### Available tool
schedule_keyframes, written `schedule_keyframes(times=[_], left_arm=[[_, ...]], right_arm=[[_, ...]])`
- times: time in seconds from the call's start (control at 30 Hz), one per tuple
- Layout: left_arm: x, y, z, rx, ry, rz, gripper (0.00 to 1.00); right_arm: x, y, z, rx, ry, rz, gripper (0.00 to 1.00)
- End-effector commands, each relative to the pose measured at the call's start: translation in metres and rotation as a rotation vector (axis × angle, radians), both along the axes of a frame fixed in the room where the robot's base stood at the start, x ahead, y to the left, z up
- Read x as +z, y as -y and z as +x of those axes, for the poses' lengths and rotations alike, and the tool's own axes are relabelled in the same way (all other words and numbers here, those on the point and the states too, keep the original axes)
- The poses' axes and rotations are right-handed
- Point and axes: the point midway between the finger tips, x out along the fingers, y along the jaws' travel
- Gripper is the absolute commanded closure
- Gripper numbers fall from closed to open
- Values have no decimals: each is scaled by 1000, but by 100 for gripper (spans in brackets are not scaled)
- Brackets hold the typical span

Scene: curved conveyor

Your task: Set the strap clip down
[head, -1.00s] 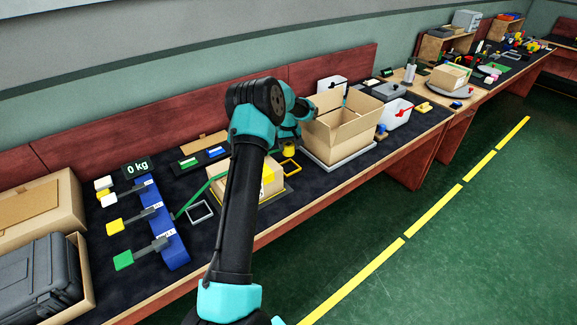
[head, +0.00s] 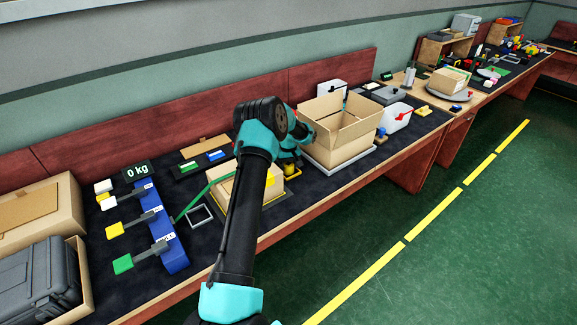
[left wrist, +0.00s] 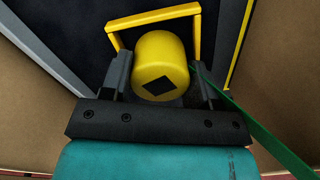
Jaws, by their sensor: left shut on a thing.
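The strap clip (left wrist: 160,66), a yellow rounded block with a black diamond on its face, sits between the two dark fingers of my left gripper (left wrist: 165,78). The gripper is shut on it. A green strap (left wrist: 250,122) runs from beside the clip to the lower right in the left wrist view. A yellow square frame (left wrist: 150,17) lies around or just beyond the clip; I cannot tell whether they touch. In the head view my left gripper (head: 290,165) is low behind the strapped cardboard box (head: 222,190), partly hidden by my arm. My right gripper is not in view.
An open cardboard box (head: 345,127) stands close to the right of the gripper. A grey square frame (head: 200,215) and a blue rack (head: 168,240) with coloured tabs lie to the left. The bench's front edge is near.

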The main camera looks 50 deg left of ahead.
Motion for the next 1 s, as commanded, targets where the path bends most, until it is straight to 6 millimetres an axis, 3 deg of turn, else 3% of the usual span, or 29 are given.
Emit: schedule_keyframes(times=[0.4, 0.43, 0.67, 1.0], left_arm=[[-5, 0, 0, 0, 1, 0, 71], [-5, 0, 0, 0, 1, 0, 43], [-5, 0, 0, 0, 1, 0, 21], [-2, 0, 0, 0, 1, 0, 19]], right_arm=[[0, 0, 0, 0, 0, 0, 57], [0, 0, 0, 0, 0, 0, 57], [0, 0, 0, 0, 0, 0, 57], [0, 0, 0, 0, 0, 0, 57]])
